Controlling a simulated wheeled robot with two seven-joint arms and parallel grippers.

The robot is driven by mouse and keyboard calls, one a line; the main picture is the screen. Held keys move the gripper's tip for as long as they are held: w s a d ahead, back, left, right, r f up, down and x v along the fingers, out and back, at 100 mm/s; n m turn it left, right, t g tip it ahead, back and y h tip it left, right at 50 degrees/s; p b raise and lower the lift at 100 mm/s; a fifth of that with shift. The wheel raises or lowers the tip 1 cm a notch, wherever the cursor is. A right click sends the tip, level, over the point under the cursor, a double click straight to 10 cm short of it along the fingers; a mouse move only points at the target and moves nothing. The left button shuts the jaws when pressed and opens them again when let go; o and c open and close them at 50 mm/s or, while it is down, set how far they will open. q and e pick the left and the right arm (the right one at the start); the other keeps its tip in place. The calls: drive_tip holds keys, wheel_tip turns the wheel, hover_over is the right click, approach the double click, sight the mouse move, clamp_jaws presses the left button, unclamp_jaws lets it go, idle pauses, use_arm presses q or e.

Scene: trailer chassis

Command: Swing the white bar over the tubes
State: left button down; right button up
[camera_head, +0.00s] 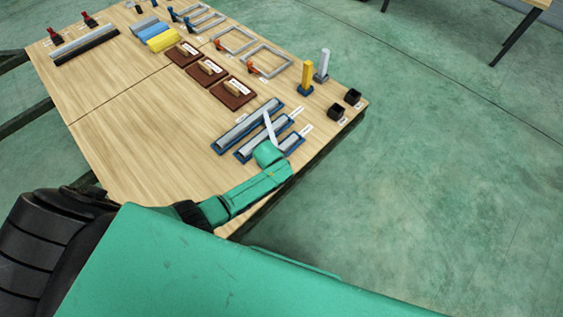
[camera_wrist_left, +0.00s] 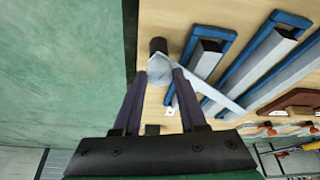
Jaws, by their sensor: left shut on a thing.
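A flat white bar (camera_head: 269,128) lies across the grey tubes in their blue holders in the head view. My left gripper (camera_wrist_left: 160,78) has its two purple fingers closed around the rounded end of the white bar (camera_wrist_left: 217,97). In the head view my left gripper (camera_head: 268,154) hides part of the holders and the bar's near end. My right gripper is not in view.
A dark round post (camera_wrist_left: 158,45) stands just beyond the fingers. The table's left half is mostly clear.

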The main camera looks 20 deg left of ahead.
use_arm(q)
drive_tip(key=n+y, duration=0.1)
drive_tip(key=n, duration=0.1)
drive_tip(key=shift+d+n, duration=0.2)
drive_tip(key=shift+n, duration=0.2)
drive_tip(key=shift+n+y+b, duration=0.35)
drive_tip(key=shift+n+y, duration=0.25)
drive_tip(key=shift+n, duration=1)
drive_tip(key=shift+c, duration=2.2)
unclamp_jaws()
